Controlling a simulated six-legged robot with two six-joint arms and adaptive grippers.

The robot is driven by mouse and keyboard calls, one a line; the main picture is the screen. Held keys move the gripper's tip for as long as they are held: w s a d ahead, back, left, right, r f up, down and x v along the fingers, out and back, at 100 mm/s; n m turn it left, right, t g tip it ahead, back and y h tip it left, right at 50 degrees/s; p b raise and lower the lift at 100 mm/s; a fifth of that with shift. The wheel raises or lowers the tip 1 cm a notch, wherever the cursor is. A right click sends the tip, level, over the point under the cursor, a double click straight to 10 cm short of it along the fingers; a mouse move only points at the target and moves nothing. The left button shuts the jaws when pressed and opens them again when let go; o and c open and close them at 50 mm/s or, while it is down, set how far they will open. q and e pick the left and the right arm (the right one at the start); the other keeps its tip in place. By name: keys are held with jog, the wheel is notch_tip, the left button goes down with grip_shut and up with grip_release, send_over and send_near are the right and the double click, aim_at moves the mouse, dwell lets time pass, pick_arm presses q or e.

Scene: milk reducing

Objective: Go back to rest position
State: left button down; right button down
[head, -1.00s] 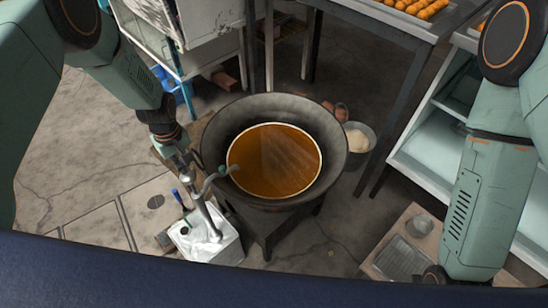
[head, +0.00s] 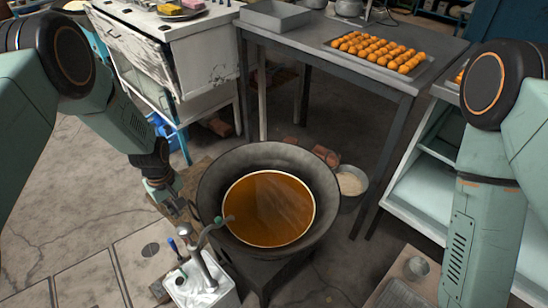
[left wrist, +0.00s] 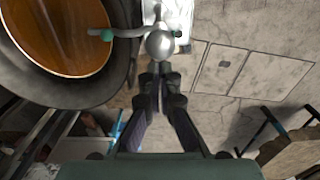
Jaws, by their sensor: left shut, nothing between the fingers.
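My left gripper (head: 182,207) hangs down at the left of the big dark pan (head: 214,168) in the head view. It is shut and empty. In the left wrist view its two fingers (left wrist: 160,72) are together, just below the round top of the metal tap (left wrist: 160,44) in the picture. I cannot tell whether they touch it. The pan holds amber liquid (head: 268,208). In the head view the tap (head: 203,259) stands on a white block, its spout over the pan's left rim. My right arm hangs at the right; its gripper is out of the picture.
A grey table (head: 310,42) behind the pan bears a tray of orange balls (head: 378,48). A white cabinet (head: 205,50) stands at the back left. White shelves (head: 420,172) stand at the right. A bucket (head: 350,186) sits beside the pan.

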pick_arm(q)
jog(key=shift+w+m+t, duration=0.3)
jog(key=shift+w+m, duration=0.2)
jog(key=shift+w, duration=0.1)
jog(key=shift+d+f+m+t, duration=0.1)
jog(key=shift+f+m+t, duration=0.2)
jog(key=shift+m, duration=0.1)
jog(key=s+d+f+m+b, duration=0.2)
jog(key=s+f+b, duration=0.5)
jog(key=s, duration=0.4)
jog(key=s+d+f+m+b, duration=0.3)
jog(key=s+f+b, duration=0.5)
jog(key=s, duration=0.3)
jog(key=s+d+f+m+g+b, duration=0.1)
jog(key=s+d+f+m+b, duration=0.1)
jog(key=s+f+b, duration=0.5)
jog(key=s+b, duration=0.2)
jog(key=s, duration=0.2)
jog(key=shift+d+f+m, duration=0.4)
